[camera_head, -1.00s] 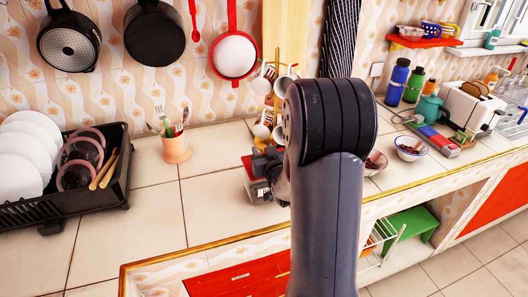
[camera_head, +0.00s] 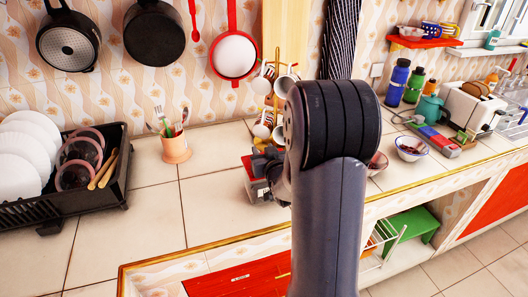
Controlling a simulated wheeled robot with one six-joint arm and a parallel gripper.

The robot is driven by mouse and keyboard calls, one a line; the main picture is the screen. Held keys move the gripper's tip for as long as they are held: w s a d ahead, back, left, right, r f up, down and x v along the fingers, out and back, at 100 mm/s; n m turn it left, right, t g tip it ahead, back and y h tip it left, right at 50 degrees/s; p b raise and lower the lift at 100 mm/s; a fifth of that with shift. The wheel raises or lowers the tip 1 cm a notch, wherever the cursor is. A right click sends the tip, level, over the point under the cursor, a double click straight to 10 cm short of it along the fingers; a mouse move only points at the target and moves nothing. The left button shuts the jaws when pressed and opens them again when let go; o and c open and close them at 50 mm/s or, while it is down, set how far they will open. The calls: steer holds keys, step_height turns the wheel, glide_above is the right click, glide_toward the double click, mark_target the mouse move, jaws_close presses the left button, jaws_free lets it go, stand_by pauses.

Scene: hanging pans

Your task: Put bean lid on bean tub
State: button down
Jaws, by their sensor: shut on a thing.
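My gripper (camera_head: 262,163) is low over the counter left of my large dark arm link, which hides part of it. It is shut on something. A red and grey boxy shape (camera_head: 258,183) shows at the gripper, close to the counter; I cannot tell whether it is part of the gripper or a separate thing. I cannot make out the bean lid or the bean tub for certain. A bowl with dark red contents (camera_head: 376,163) is just right of my arm link, partly hidden. A second bowl with similar contents (camera_head: 411,148) stands farther right. The contents are too small to name.
A mug tree (camera_head: 276,95) stands behind my gripper. A utensil cup (camera_head: 175,148) and a black dish rack (camera_head: 118,185) are to the left. A toaster (camera_head: 470,108) and bottles (camera_head: 398,82) are at the right. The tiled counter is clear between cup and gripper.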

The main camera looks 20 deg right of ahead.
steer(key=shift+f+b, duration=1)
steer(key=shift+b, duration=0.25)
stand_by(0.6)
steer(key=c, duration=0.8)
jaws_free()
steer(key=shift+c, duration=0.2)
steer(key=b+v, duration=0.1)
steer(key=v, duration=1)
step_height(320, 180, up, 6)
steer(key=p, duration=0.4)
steer(key=shift+w, duration=0.1)
